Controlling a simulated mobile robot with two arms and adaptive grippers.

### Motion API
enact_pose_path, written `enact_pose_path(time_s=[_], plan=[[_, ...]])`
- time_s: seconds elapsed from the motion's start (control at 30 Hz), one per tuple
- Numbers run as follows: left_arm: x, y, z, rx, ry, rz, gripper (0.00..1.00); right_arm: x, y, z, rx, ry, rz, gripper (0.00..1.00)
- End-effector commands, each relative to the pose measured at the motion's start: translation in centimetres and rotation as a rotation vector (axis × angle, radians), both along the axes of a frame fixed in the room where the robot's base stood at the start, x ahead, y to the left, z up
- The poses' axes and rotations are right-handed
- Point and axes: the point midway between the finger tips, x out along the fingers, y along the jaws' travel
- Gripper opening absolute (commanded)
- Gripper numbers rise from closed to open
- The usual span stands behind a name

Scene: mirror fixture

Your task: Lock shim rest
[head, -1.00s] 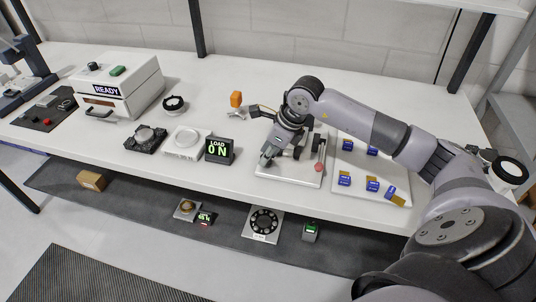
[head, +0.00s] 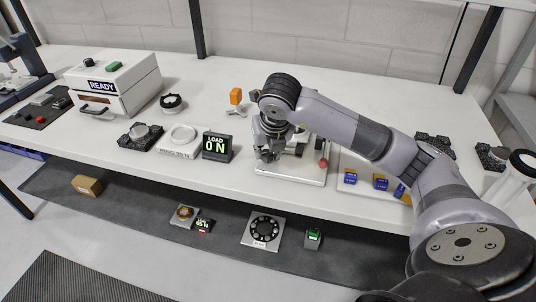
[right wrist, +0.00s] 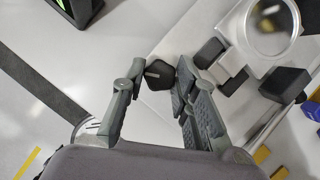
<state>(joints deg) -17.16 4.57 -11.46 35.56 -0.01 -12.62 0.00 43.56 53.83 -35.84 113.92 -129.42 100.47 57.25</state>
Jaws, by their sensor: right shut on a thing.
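The mirror fixture is a pale base plate (head: 291,174) with dark and metal parts, near the front of the table in the head view. My right gripper (right wrist: 161,70) is shut on the black knob, one finger on each side. In the head view the right gripper (head: 268,155) is over the left part of the plate, and my arm hides part of the fixture. My left gripper is not in view.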

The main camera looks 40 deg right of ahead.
Motion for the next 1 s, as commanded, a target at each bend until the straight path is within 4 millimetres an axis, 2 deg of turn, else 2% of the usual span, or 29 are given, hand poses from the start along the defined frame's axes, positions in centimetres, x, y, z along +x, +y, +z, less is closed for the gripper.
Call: enact_pose_path(time_s=[0.2,0.5,1.0], plan=[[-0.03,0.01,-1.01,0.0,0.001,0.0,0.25,0.18,0.16,0.04,0.001,-0.005,-0.198,0.0],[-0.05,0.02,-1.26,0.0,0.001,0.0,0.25,0.21,0.19,0.15,0.001,-0.003,-0.415,0.0],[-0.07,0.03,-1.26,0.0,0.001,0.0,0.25,0.25,0.21,0.14,0.002,-0.004,-0.546,0.0]])
